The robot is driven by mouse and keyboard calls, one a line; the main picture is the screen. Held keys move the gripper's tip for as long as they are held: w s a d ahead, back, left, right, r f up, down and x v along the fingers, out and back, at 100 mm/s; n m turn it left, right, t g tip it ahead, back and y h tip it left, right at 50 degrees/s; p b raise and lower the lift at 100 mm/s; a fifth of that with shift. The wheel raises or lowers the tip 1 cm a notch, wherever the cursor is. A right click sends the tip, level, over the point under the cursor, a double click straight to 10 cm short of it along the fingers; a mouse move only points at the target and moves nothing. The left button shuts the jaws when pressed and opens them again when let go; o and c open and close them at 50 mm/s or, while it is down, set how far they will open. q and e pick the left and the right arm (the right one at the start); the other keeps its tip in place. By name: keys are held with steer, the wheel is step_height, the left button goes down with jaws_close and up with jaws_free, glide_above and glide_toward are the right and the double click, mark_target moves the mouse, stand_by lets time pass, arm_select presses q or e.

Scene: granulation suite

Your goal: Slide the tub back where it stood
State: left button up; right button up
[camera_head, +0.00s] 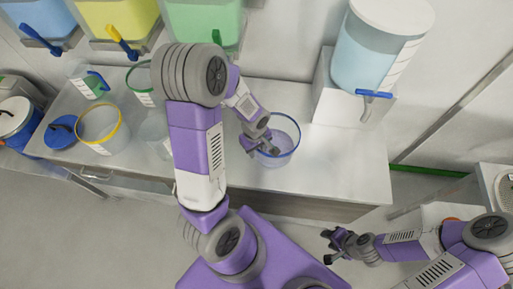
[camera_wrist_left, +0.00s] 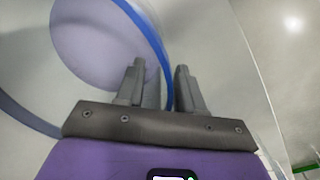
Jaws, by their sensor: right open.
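A clear tub with a blue rim (camera_head: 287,136) stands on the counter, below and left of the blue-filled dispenser. My left gripper (camera_head: 266,148) is at its near left side and covers part of it. In the left wrist view the tub's blue rim (camera_wrist_left: 152,38) passes between the two fingers of my left gripper (camera_wrist_left: 160,75). One finger is over the inside of the tub and one is outside. The fingers are apart, with a gap around the thin wall. My right gripper (camera_head: 333,243) is open and empty, low over the floor in front of the counter.
A yellow-rimmed tub (camera_head: 103,128), a green-rimmed tub (camera_head: 142,82) and a blue lid (camera_head: 62,130) are on the counter's left. The blue-filled dispenser (camera_head: 372,50) with a blue tap stands at the right back. The counter (camera_head: 340,165) is bare right of the blue-rimmed tub.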

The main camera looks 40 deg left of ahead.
arm_select(q)
steer(key=shift+r, duration=0.1)
step_height(320, 180, up, 8)
steer(key=shift+s+f+p, duration=0.15)
steer(key=shift+f+p, duration=0.1)
steer(key=shift+p, duration=0.65)
arm_select(e)
steer(key=shift+r, duration=0.95)
arm_select(q)
steer(key=shift+f, duration=0.1)
